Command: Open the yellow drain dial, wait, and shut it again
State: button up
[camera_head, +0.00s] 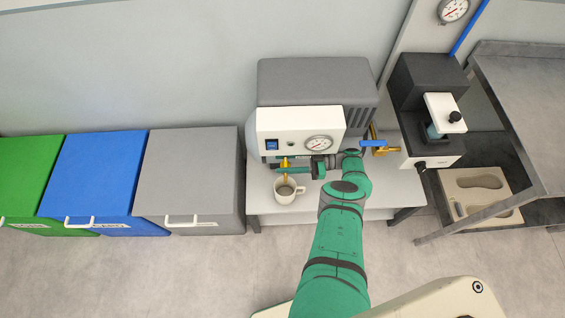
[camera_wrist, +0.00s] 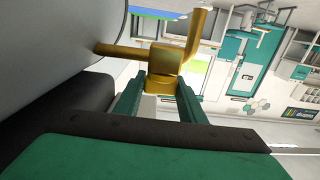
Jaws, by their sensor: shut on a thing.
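The yellow drain dial (camera_head: 284,162) is on the lower front of the white and grey machine (camera_head: 275,122). In the wrist view it is a brass-yellow fitting (camera_wrist: 166,60) with a side pipe to the left and an upward arm. My gripper (camera_head: 284,170) reaches in from the right, its green fingers (camera_wrist: 160,92) shut on the dial's block, one on each side. How far the dial is turned I cannot tell. A white cup (camera_head: 287,195) stands under the drain with greyish content inside; its handle points left.
The machine has a round gauge (camera_head: 318,143) and a blue switch (camera_head: 271,145). A blue-handled valve (camera_head: 373,143) is at its right. A black and white press (camera_head: 428,110) stands beyond. Grey (camera_head: 188,170), blue (camera_head: 95,175) and green (camera_head: 32,175) bins stand left. Floor in front is clear.

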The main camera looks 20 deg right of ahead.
jog(key=shift+w+d+r, duration=0.15)
jog(key=shift+d+r, duration=0.05)
jog(key=o, duration=1)
jog(key=shift+o, duration=0.2)
jog(key=shift+f, duration=0.1)
jog(key=shift+a, duration=0.15)
jog(key=shift+s, duration=0.2)
